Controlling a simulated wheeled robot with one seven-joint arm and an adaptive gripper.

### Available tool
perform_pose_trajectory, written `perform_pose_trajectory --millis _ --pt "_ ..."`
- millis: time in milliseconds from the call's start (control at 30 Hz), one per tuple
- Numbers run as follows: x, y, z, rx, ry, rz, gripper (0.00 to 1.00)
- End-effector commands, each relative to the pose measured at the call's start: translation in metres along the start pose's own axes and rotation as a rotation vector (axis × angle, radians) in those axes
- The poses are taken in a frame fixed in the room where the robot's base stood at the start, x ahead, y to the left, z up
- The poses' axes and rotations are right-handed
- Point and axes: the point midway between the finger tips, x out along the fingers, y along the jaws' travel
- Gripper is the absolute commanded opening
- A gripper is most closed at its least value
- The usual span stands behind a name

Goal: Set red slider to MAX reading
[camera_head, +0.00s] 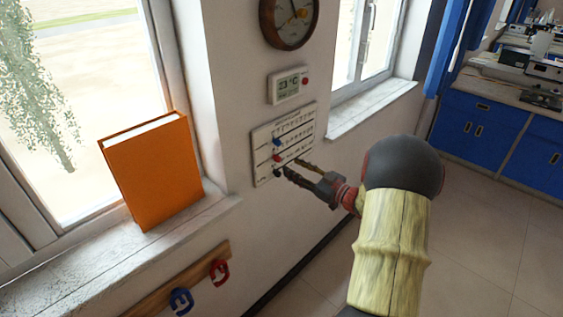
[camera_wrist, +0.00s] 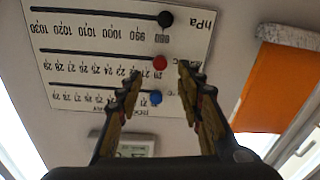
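The white slider panel (camera_head: 298,128) hangs on the wall and shows upside down in the wrist view (camera_wrist: 110,46). Its red slider knob (camera_head: 277,158) sits between the blue knob (camera_head: 277,141) above and the black knob (camera_head: 278,172) below. In the wrist view the red knob (camera_wrist: 160,63) is at the right, low-number end of its slot. My gripper (camera_head: 292,166) is open in front of the panel. In the wrist view its fingertips (camera_wrist: 159,70) lie either side of the red knob, apart from it in the picture; depth to the panel is unclear.
A thermometer display (camera_head: 289,85) and a clock (camera_head: 289,20) are above the panel. An orange book (camera_head: 153,172) stands on the left windowsill. A hook rail (camera_head: 187,285) with red and blue items is below. Blue cabinets (camera_head: 482,128) are far right.

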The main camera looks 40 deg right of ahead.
Motion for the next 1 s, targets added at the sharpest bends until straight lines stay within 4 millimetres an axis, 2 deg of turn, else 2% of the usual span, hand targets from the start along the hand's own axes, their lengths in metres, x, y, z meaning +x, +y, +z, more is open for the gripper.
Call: perform_pose_trajectory --millis 200,400,767,1000 --pt "0.036 -0.001 0.003 -0.002 -0.001 -0.002 0.37" --pt "0.058 -0.001 0.002 -0.001 -0.002 0.000 0.37" --pt "0.064 0.000 0.000 -0.001 -0.002 0.002 0.37" --pt "0.064 0.000 0.001 -0.001 -0.002 0.002 0.24"
